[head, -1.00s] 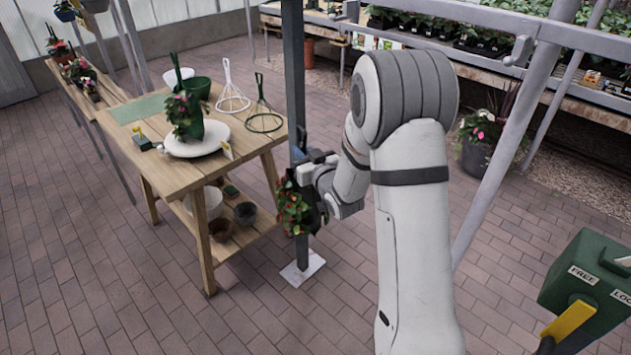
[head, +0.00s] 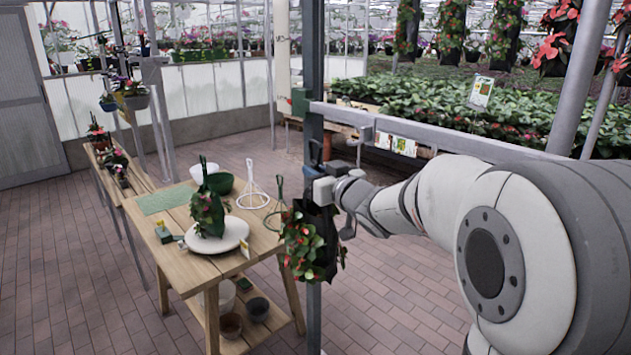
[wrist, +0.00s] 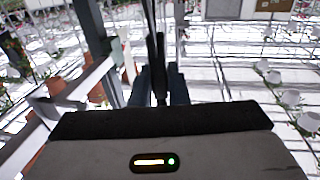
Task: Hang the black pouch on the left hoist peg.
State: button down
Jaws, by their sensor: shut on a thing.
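My gripper (head: 322,186) is shut on the dark upper part of the black pouch (head: 318,222). The pouch hangs below it with red flowers and green leaves on its front, in front of the dark upright post in the head view. In the wrist view my gripper (wrist: 170,85) closes on a thin dark strap (wrist: 156,48) that runs upward. A rail fitting (head: 364,132) sits right of the post, but I cannot tell whether it is a hoist peg. I cannot make out the left hoist peg for certain.
A wooden table (head: 172,262) stands left of the post, holding a green planted pouch (head: 207,205) on a white disc, bowls and wire stands. A grey rail (head: 450,140) crosses to the right. Other planted black pouches (head: 455,28) hang at upper right. Brick floor left is open.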

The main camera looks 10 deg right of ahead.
jog(key=w+d+p, duration=0.2)
jog(key=w+d, duration=0.3)
jog(key=d, duration=0.1)
jog(key=shift+d+p, duration=0.35)
jog(key=shift+p, duration=0.05)
jog(key=shift+w, duration=0.1)
jog(key=shift+d, duration=0.2)
dwell(0.9)
jog(key=shift+d, duration=0.15)
jog(key=shift+w+d+p, duration=0.35)
jog(key=shift+w+d, duration=0.1)
jog(key=shift+d, duration=0.15)
jog(key=shift+w+d+p, duration=0.35)
jog(key=shift+w+d, duration=0.05)
jog(key=shift+d, duration=0.2)
jog(key=shift+d, duration=0.1)
jog(key=shift+w+d+p, duration=0.3)
jog(key=shift+w+d, duration=0.15)
jog(key=shift+d+f, duration=0.1)
jog(key=shift+f, duration=0.15)
dwell(0.5)
